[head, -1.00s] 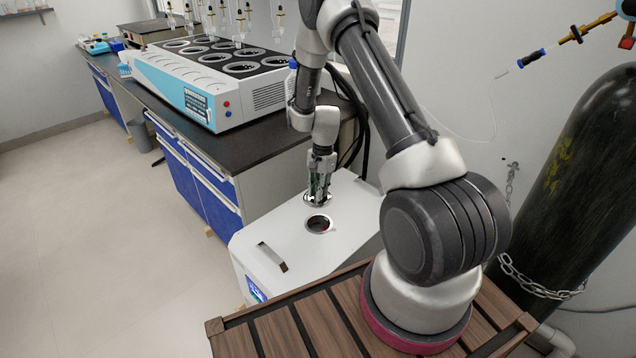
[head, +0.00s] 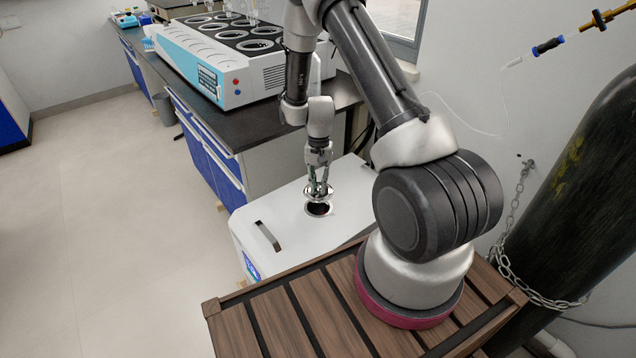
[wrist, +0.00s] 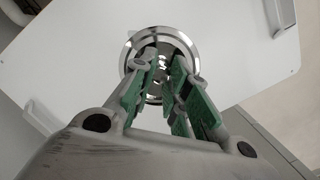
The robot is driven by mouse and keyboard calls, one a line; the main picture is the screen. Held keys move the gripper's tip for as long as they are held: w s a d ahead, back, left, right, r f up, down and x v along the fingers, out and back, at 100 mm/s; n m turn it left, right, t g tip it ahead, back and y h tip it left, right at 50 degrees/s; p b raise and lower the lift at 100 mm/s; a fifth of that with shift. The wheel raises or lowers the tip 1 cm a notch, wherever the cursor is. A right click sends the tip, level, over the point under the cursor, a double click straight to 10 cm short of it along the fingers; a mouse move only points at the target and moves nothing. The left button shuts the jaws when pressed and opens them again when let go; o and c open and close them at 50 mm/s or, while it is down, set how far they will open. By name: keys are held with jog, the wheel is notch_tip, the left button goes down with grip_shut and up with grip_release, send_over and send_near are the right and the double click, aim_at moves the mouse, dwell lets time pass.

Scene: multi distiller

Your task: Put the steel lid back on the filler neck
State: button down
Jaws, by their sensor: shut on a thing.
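The steel lid (head: 318,193) is a shiny round disc held in my gripper (head: 318,188). My gripper points down and is shut on the lid. The filler neck (head: 318,209) is a round dark opening with a steel rim in the top of the white box-shaped unit (head: 275,212). In the head view the lid is just above the neck and covers its far part; the near part of the opening shows dark. In the wrist view the lid (wrist: 160,95) shows between and behind the green-padded fingers (wrist: 165,90), with a bright ring (wrist: 131,53) around it.
A slotted handle (head: 267,236) is in the unit's top. The dark bench (head: 255,125) with the multi-position distiller (head: 215,75) stands behind. A gas cylinder (head: 590,190) with a chain (head: 505,260) is on the right. The floor at left is clear.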

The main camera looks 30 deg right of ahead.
jog(key=shift+f, duration=2.8)
jog(key=shift+f, duration=0.6)
jog(key=c, duration=1.3)
grip_release()
jog(key=shift+r, duration=0.1)
jog(key=r, duration=0.4)
jog(key=w+r, duration=0.1)
jog(key=r, duration=0.2)
jog(key=d+r, duration=0.1)
jog(key=r, duration=0.3)
jog(key=shift+w+r, duration=0.3)
jog(key=shift+w, duration=0.1)
